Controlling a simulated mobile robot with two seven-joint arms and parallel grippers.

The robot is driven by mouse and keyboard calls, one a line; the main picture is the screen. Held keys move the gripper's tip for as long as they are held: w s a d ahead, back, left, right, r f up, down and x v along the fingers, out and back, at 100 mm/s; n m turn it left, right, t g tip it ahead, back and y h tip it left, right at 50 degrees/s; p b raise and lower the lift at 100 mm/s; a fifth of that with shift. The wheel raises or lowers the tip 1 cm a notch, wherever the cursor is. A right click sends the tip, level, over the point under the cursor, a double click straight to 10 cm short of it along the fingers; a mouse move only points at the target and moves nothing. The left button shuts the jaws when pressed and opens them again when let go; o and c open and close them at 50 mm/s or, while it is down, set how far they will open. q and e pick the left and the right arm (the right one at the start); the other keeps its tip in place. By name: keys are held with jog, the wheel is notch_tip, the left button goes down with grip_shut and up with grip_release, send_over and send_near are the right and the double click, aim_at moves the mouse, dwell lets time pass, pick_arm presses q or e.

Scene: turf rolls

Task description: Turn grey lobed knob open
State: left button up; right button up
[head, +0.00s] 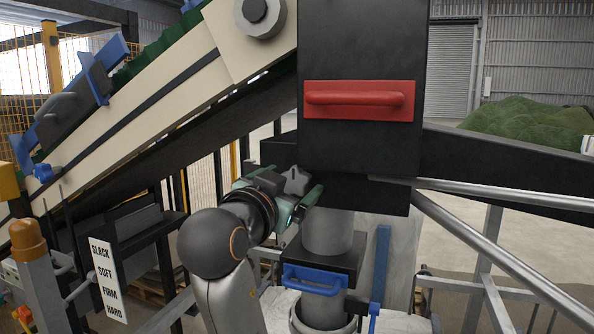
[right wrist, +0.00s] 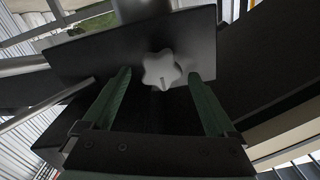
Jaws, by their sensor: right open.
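The grey lobed knob (right wrist: 161,70) sits on the face of a dark box in the right wrist view. It also shows in the head view (head: 296,181), just above my right gripper. My right gripper (head: 300,200) is open. In the right wrist view its two green fingers (right wrist: 158,88) stand apart, one on each side of the knob, with clear gaps. I cannot tell whether the fingertips reach as far as the knob. The left gripper is not in view.
A black housing with a red handle (head: 360,99) stands above and right of the knob. Below is a blue handle (head: 313,280) on a dark plate around a grey pipe (head: 327,232). A sloping conveyor (head: 150,105) rises at left. Metal rails (head: 480,255) cross at right.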

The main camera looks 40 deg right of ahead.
aim_at(294, 181)
jog(key=shift+x, duration=1.6)
jog(key=c, duration=1.4)
